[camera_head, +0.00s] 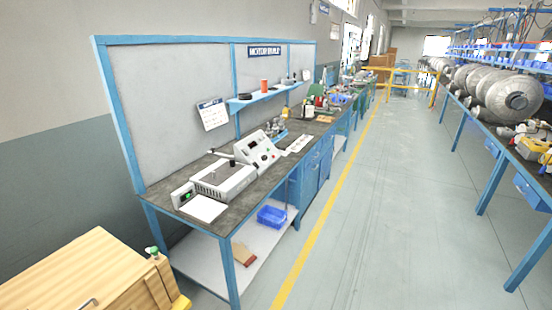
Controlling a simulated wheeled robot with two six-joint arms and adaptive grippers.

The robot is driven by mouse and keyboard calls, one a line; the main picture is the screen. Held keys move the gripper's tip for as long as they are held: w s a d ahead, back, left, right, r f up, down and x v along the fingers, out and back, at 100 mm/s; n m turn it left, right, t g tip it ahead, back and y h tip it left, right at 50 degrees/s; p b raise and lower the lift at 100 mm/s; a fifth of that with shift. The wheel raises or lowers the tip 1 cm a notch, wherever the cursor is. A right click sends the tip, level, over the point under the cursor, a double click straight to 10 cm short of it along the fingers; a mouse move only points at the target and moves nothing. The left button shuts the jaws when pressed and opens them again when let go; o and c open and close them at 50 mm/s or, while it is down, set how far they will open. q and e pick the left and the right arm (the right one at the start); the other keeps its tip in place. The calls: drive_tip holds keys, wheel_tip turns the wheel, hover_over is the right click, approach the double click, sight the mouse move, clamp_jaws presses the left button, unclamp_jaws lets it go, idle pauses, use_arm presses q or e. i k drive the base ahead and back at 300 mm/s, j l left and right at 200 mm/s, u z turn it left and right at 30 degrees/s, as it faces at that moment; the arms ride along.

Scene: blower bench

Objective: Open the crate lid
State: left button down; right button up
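A light wooden crate (90,272) stands at the bottom left, cut off by the left and bottom edges of the head view. Its planked top looks closed and flat. A small metal handle (88,303) shows on it at the bottom edge. A small green-and-white piece (152,252) sits at its right corner. The front of the crate is out of view. Neither of my grippers is in view.
A blue-framed workbench (222,225) with instruments and a back panel stands right behind the crate. A blue bin (271,216) sits on its lower shelf. The grey aisle floor (380,220) is clear. Another blue bench (490,145) with large metal cylinders runs along the right.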

sight(91, 273)
drive_tip(key=u, duration=1.85)
